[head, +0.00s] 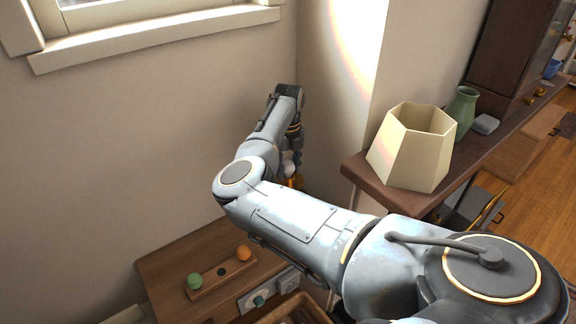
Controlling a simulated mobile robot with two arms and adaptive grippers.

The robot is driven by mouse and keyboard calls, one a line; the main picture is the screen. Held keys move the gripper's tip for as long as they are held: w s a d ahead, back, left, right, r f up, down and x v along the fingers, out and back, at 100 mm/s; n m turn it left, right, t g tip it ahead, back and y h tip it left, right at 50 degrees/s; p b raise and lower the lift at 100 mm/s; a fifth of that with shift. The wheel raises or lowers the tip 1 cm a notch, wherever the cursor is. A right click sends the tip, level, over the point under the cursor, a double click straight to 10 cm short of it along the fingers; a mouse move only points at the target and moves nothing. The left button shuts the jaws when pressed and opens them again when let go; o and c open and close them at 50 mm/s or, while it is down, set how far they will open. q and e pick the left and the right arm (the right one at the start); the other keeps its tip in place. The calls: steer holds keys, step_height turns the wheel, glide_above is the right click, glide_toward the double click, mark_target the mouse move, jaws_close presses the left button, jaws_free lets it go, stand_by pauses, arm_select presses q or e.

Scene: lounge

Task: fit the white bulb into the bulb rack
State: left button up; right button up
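The bulb rack (222,279) is a wooden block on the low wooden cabinet at the bottom left. A green bulb (194,281) stands at its left end and an orange bulb (243,253) at its right end. My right gripper (294,165) points down near the wall corner, above and to the right of the rack and apart from it. A small pale rounded thing (288,158), possibly the white bulb, shows at its fingers. My arm partly hides the fingers, so their closure is unclear. My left gripper is out of view.
A white panel (253,296) with a teal knob sits just in front of the rack. A wooden tray (298,309) is partly under my arm. A cream lampshade (411,148) and green vase (463,111) stand on a shelf at right.

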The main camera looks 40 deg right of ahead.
mark_target(288, 161)
steer(key=shift+c, duration=1.3)
steer(key=shift+r, duration=0.1)
steer(key=shift+r, duration=0.1)
steer(key=shift+r+p, duration=0.3)
steer(key=shift+r, duration=0.05)
steer(key=shift+r+p, duration=0.95)
steer(key=shift+r, duration=1.1)
